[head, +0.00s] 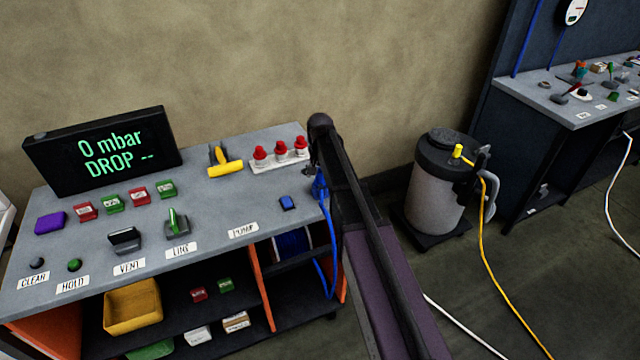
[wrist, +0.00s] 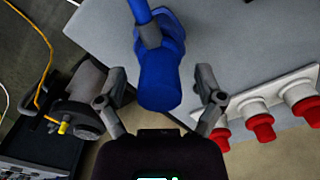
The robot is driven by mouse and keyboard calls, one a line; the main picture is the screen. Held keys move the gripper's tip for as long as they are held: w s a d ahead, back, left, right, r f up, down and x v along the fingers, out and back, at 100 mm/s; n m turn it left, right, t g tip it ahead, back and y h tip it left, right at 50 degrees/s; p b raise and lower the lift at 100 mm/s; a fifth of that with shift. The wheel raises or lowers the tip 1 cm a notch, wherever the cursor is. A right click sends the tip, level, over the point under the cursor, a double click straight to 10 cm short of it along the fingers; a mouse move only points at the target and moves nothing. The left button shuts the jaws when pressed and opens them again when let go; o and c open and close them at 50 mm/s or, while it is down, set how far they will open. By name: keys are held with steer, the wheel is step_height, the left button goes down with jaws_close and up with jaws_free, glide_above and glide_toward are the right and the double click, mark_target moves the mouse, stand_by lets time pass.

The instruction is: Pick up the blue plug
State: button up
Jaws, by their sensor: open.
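The blue plug (wrist: 160,78) is at the table's edge, between the two fingers of my gripper (wrist: 162,88) in the wrist view. The fingers are spread, with a gap on each side of the plug. A blue cord runs from the plug toward the top of the wrist view. In the head view the plug (head: 320,185) shows at the right end of the grey table, just below my gripper (head: 312,168). My arm hides part of that area.
The grey table (head: 215,185) holds a display, a yellow T-shaped handle (head: 225,165), a white strip with red knobs (head: 280,155) and a small blue block (head: 287,203). A grey canister (head: 435,190) with a yellow hose stands on the floor to the right.

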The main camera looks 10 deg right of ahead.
steer(key=c, duration=1.2)
steer(key=shift+r, duration=0.1)
step_height(320, 180, up, 3)
steer(key=p, duration=0.3)
steer(key=s+r+p, duration=0.1)
steer(key=s+p, duration=0.1)
steer(key=s, duration=1.4)
steer(key=shift+d+r, duration=0.2)
steer(key=shift+r, duration=0.2)
steer(key=shift+r, duration=0.15)
steer(key=shift+r+p, duration=1.35)
steer(key=shift+p, duration=0.15)
